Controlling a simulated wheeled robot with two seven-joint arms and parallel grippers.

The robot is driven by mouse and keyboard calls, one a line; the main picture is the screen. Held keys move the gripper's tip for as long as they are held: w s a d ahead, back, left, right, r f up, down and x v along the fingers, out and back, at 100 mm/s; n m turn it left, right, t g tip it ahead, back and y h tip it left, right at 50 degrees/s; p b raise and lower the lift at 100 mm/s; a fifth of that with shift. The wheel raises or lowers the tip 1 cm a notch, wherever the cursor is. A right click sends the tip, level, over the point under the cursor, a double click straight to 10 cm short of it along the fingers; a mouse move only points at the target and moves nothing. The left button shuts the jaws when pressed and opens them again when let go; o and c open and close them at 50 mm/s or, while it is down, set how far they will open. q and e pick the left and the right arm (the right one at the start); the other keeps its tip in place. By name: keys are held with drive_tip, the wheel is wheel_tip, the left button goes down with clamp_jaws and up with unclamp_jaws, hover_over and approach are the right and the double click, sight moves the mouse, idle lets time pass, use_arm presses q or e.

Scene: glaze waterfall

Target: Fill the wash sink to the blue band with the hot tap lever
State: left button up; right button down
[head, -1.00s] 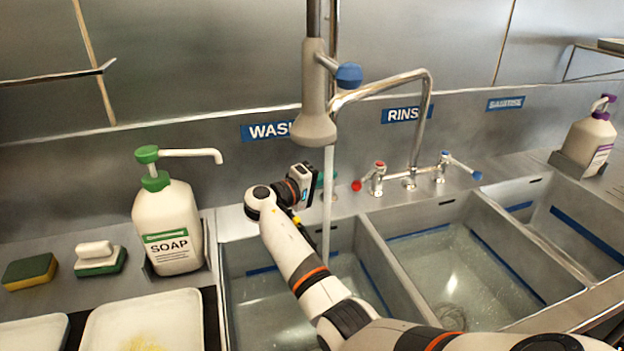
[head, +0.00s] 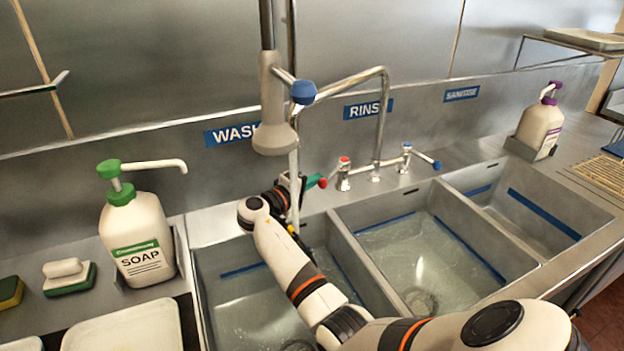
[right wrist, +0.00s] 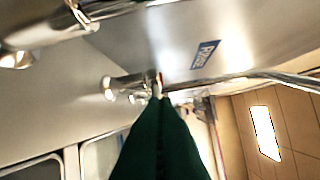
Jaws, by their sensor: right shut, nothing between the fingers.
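The hot tap lever with its red knob (head: 322,183) sticks out left from the red-topped tap (head: 344,172) behind the sinks. My right gripper (head: 312,182) is shut and empty, its green fingertips close to the left of the knob; I cannot tell whether they touch. In the right wrist view the shut green fingers (right wrist: 158,105) point at the tap fittings. The wash sink (head: 203,290) has blue band (head: 240,270) on its walls. Clear water (head: 255,310) lies in it, seemingly below the band; my right arm hides part. My left gripper is not visible.
A grey spray head (head: 272,110) with a blue knob hangs above the wash sink, with a pale vertical line below it. The blue tap lever (head: 428,160) is at right. A soap bottle (head: 138,235) stands left. The rinse sink (head: 450,260) holds water.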

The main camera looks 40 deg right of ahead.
drive_tip(key=n+t+p, duration=0.1)
drive_tip(key=s+n+t+p, duration=0.1)
drive_tip(key=s+t+y+p, duration=0.1)
drive_tip(key=t+p, duration=0.1)
drive_tip(key=shift+d+r+n, duration=0.25)
drive_tip(key=shift+d+n, duration=0.1)
drive_tip(key=shift+n, duration=0.05)
drive_tip(key=shift+s+n+t+y+p, duration=0.3)
drive_tip(key=shift+s+n+t, duration=0.1)
drive_tip(key=shift+t, duration=0.2)
drive_tip(key=s+d+n+t+y+p, duration=0.2)
drive_tip(key=s+d+n+t+y, duration=0.2)
drive_tip(key=s+d+n+t, duration=0.1)
drive_tip(key=shift+s+d+f+n+t+y, duration=0.2)
drive_tip(key=shift+s+d+n+t+y, duration=0.15)
drive_tip(key=shift+s+d+t, duration=0.65)
drive_tip(key=shift+s+a, duration=0.15)
drive_tip(key=shift+a, duration=0.05)
